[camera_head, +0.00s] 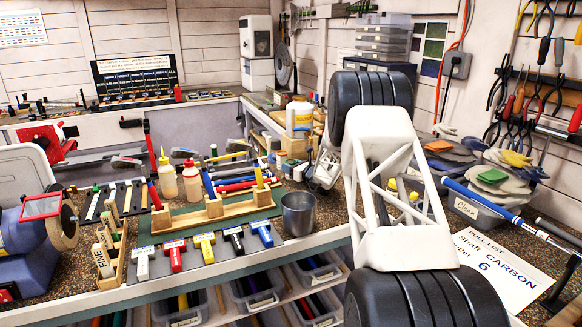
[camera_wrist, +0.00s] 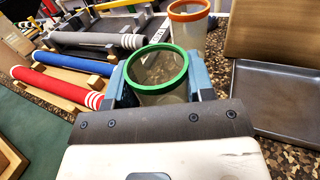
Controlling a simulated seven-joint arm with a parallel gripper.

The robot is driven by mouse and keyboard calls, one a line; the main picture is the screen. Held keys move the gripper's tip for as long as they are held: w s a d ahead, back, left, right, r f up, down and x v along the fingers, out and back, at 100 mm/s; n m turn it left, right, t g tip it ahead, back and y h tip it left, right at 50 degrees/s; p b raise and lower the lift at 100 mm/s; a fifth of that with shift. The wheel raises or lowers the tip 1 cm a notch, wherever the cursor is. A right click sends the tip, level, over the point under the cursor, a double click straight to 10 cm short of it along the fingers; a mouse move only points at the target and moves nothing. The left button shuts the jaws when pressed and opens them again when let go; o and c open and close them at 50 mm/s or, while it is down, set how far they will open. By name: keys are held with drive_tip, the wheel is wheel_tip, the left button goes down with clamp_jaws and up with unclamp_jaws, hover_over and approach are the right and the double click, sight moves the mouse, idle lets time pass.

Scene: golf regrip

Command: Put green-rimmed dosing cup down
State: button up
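The green-rimmed dosing cup (camera_wrist: 160,72) is a clear cup with a bright green rim. In the wrist view it sits upright between the two blue-grey fingers of my gripper (camera_wrist: 162,88), which close on its sides. Its lower part is hidden by the gripper body, so I cannot tell whether its base touches the bench. In the head view my arm hides the cup, and I cannot make it out there.
An orange-rimmed clear cup (camera_wrist: 188,28) stands just beyond the held cup. A dark metal tray (camera_wrist: 285,98) lies to the right. Red, blue and grey grips rest on wooden holders to the left. Speckled bench top shows between. A grey metal pot (camera_head: 298,213) stands near the bench's front.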

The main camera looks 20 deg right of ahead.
drive_tip(key=o, duration=0.5)
drive_tip(key=shift+c, duration=0.2)
drive_tip(key=shift+r, duration=0.1)
drive_tip(key=shift+r, duration=0.1)
drive_tip(key=v, duration=1.2)
drive_tip(key=shift+d, duration=0.1)
